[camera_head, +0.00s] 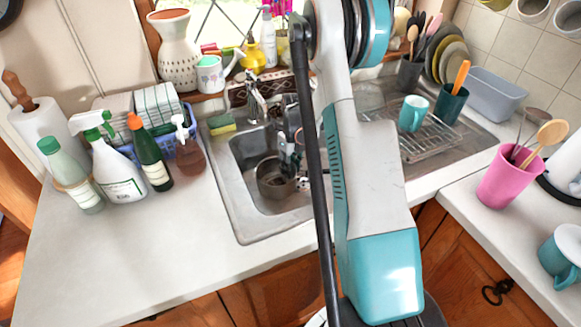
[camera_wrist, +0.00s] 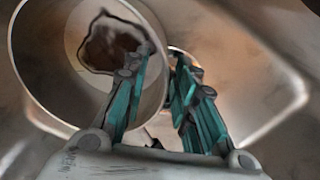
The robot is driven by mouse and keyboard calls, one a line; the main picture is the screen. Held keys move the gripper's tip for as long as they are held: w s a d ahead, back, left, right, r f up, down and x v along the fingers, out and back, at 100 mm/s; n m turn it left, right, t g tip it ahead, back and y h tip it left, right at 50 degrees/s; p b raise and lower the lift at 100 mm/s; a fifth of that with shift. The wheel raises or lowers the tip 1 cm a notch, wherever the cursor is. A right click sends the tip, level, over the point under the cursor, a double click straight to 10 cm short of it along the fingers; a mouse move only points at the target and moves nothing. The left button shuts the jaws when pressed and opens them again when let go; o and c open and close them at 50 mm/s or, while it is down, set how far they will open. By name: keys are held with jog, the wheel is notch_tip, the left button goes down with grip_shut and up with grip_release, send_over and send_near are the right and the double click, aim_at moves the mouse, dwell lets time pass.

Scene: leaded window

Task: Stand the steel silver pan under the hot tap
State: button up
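The steel silver pan (camera_head: 272,182) sits in the left sink basin, with a dark brown patch inside its base. It fills the left of the wrist view (camera_wrist: 88,88), close to my fingers. My gripper (camera_head: 289,158) is down in the basin at the pan's right side. In the wrist view, my gripper (camera_wrist: 162,68) has its fingers apart, the left one over the pan's inside and the right one beyond its rim. Contact with the rim cannot be told. The tap (camera_head: 256,100) stands at the back of the sink. Its hot side cannot be told.
Spray bottles (camera_head: 119,168) and a blue basket (camera_head: 189,148) stand left of the sink. A dish rack (camera_head: 432,143) with a teal mug (camera_head: 413,113) is on the right drainer. A sponge (camera_head: 222,124) lies by the basin's back left corner. The left counter front is clear.

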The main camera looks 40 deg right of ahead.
jog(key=shift+r, duration=0.1)
notch_tip(320, 180, up, 12)
jog(key=p, duration=0.3)
jog(key=shift+d+p, duration=0.4)
jog(key=shift+d, duration=0.05)
